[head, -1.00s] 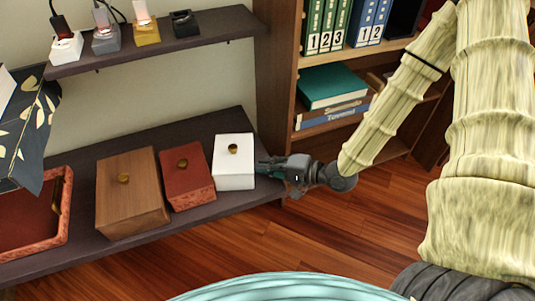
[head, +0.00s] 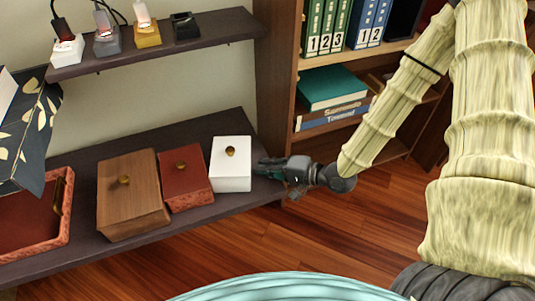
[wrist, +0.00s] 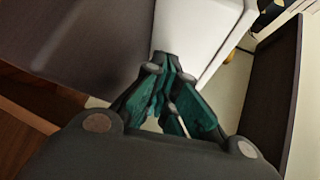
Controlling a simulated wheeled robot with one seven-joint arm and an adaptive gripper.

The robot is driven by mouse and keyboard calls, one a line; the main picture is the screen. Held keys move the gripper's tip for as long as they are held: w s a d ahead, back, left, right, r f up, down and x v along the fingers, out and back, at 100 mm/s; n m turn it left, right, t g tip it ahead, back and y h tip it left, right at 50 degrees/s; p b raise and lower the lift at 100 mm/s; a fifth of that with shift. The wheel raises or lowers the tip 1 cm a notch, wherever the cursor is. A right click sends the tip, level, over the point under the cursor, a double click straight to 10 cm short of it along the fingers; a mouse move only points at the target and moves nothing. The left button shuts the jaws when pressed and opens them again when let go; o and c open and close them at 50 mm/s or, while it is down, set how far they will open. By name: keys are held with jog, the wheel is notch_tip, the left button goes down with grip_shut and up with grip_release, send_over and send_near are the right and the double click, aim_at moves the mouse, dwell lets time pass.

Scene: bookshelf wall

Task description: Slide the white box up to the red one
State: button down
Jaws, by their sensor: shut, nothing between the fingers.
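The white box (head: 231,170), with a brass knob on top, stands on the dark lower shelf. The red box (head: 186,182), also knobbed, stands directly left of it. Their facing sides are very close at the front; I cannot tell if they touch. My gripper (head: 260,167) is shut and empty at the white box's right side, fingertips at or almost against it. In the wrist view, the shut teal fingers (wrist: 165,62) point at the white box's side (wrist: 195,35), and their tips overlap its lower edge.
A brown wooden box (head: 132,200) stands left of the red box, close to it. A red tray (head: 62,225) lies at the far left of the lower shelf (head: 80,255). A narrow upper shelf (head: 225,28) holds small items. A bookcase (head: 283,70) rises behind my gripper.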

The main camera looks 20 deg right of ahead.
jog(key=shift+w+d+p, duration=0.25)
jog(key=shift+d+p, duration=0.2)
jog(key=shift+d, duration=0.3)
jog(key=shift+w+d+p, duration=0.2)
jog(key=shift+d+p, duration=0.2)
jog(key=shift+d, duration=0.3)
jog(key=v, duration=1.2)
jog(key=shift+s+a, duration=0.1)
